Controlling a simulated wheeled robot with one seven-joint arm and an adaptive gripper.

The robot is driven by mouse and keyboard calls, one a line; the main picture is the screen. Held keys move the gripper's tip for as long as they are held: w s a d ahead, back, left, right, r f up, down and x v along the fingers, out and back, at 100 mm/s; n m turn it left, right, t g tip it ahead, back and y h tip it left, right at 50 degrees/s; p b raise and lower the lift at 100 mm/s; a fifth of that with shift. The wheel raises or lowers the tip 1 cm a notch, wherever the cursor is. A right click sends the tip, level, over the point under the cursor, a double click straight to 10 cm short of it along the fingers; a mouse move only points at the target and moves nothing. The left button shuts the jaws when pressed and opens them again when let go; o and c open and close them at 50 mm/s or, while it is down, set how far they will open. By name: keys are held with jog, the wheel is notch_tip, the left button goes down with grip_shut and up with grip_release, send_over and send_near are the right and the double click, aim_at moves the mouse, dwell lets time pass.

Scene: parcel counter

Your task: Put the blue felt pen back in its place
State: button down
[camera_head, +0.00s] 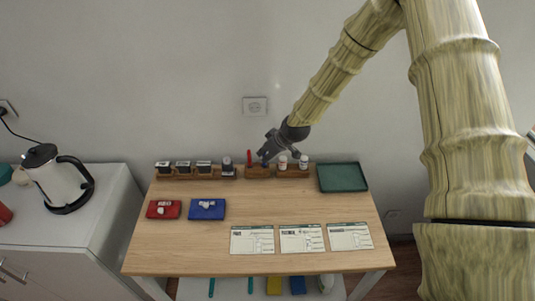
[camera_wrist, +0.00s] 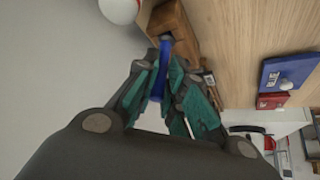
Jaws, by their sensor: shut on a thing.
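My gripper (camera_head: 268,155) is at the back of the table, above the wooden pen holder (camera_head: 257,173). In the wrist view my gripper's teal-padded fingers (camera_wrist: 168,88) are shut on the blue felt pen (camera_wrist: 158,75). The far end of the pen reaches the wooden holder, which also shows in the wrist view (camera_wrist: 172,22). I cannot tell whether that end is inside a hole. In the head view the gripper hides most of the pen. A red pen (camera_head: 249,157) stands upright in the holder, left of my gripper.
White-capped bottles (camera_head: 282,162) stand close on the right. A dark green tray (camera_head: 342,190) lies further right.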

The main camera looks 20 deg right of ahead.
jog(key=c, duration=1.7)
grip_release()
jog(key=shift+r, duration=0.15)
jog(key=p+v, duration=0.3)
jog(key=v, duration=0.2)
jog(key=o, duration=0.6)
jog(key=shift+c, duration=0.2)
